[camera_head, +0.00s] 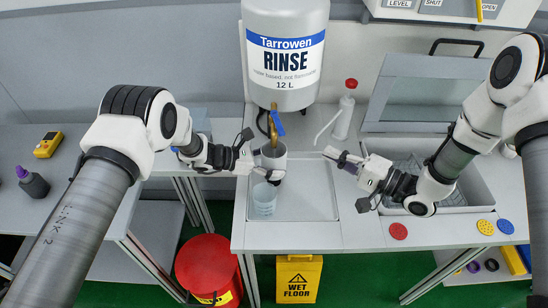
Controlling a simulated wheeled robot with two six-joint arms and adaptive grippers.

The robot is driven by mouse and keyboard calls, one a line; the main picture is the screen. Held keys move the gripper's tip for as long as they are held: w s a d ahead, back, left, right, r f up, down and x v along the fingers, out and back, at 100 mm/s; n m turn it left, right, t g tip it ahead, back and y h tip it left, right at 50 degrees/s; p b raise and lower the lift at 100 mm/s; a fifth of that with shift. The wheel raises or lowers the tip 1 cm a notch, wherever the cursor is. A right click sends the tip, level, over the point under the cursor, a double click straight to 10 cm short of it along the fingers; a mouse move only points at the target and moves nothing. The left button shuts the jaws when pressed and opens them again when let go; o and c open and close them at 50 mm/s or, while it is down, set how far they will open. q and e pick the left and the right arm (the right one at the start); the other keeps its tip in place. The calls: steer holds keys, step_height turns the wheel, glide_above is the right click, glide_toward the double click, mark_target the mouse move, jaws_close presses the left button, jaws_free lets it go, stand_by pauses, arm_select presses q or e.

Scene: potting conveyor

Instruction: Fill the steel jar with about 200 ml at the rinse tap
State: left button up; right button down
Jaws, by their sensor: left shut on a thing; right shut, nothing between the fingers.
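The steel jar (273,158) is upright below the brass tap (273,112) of the big white rinse tank (286,45). My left gripper (266,174) is shut on the jar from its left side. The tap has a blue lever (279,125). The tap's lower end comes down to the jar's mouth; I cannot make out any water or the level inside. My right gripper (337,158) is shut and empty, to the right of the jar and apart from it.
A clear beaker (264,200) stands just in front of the jar on the pale tray (310,205). A white wash bottle (344,112) with a red cap stands behind my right gripper. A red disc (398,231) lies at the front right. A red bin (207,268) stands below.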

mark_target(278, 123)
stand_by(0.5)
arm_select(q)
steer(key=a, duration=0.2)
steer(key=s+a, duration=0.1)
steer(key=a, duration=0.4)
steer(key=shift+s+a, duration=0.1)
steer(key=shift+s, duration=0.2)
arm_select(e)
steer(key=c, duration=1.5)
jaws_free()
steer(key=shift+w, duration=0.2)
steer(key=shift+n+g, duration=0.3)
steer(key=shift+g, duration=0.1)
steer(key=x, duration=1.3)
steer(key=shift+w+d+r, duration=0.2)
steer(key=shift+w+r, duration=0.1)
steer(key=shift+w, duration=0.1)
jaws_close()
